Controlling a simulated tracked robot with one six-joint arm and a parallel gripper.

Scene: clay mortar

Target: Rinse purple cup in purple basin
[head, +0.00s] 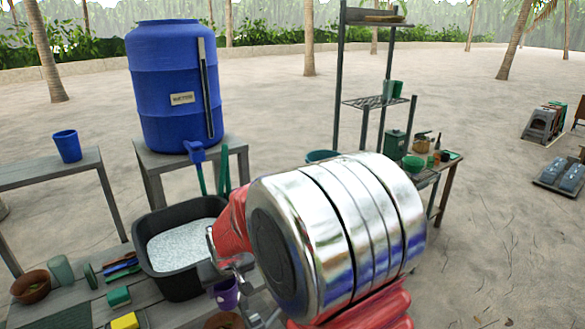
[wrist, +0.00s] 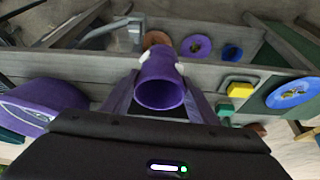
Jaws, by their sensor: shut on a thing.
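The purple cup (wrist: 160,92) is between the fingers of my gripper (wrist: 161,66) in the wrist view, its round mouth facing the camera. My gripper is shut on it. In the head view a small purple piece (head: 226,293) shows under my arm; I cannot tell whether it is this cup. A large purple round vessel (wrist: 45,100), which looks like the purple basin, lies left of the gripper in the wrist view, apart from the cup. My arm hides much of the work area in the head view.
A black tub (head: 157,275) with whitish contents stands left of my arm, below a blue barrel (head: 172,85). A shelf table (head: 440,170) stands behind.

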